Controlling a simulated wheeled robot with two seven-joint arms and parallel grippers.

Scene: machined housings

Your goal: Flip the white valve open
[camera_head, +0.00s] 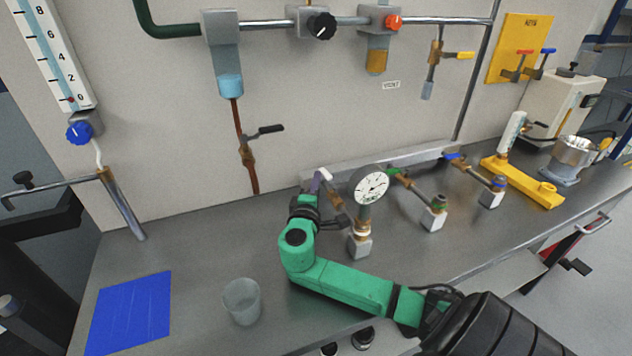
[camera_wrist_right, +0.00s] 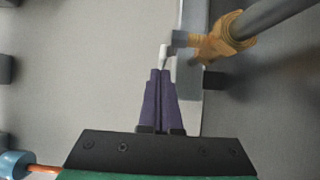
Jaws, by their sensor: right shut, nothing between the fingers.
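The white valve has a small white lever (camera_wrist_right: 163,53) on a brass body (camera_wrist_right: 222,40) with a grey pipe, in the right wrist view. In the head view its brass body (camera_head: 336,199) shows behind the pressure gauge, beside my right gripper (camera_head: 318,181). My right gripper's purple fingers (camera_wrist_right: 160,73) are shut with nothing between them. Their tips are just below the white lever in the wrist view; I cannot tell whether they touch it. The dark gripper body hides part of the valve's surroundings in the head view. My left gripper is not in view.
The gauge (camera_head: 370,185) stands close to the right of my gripper. Green-handled (camera_head: 434,212) and blue-handled (camera_head: 492,192) valves stand farther right.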

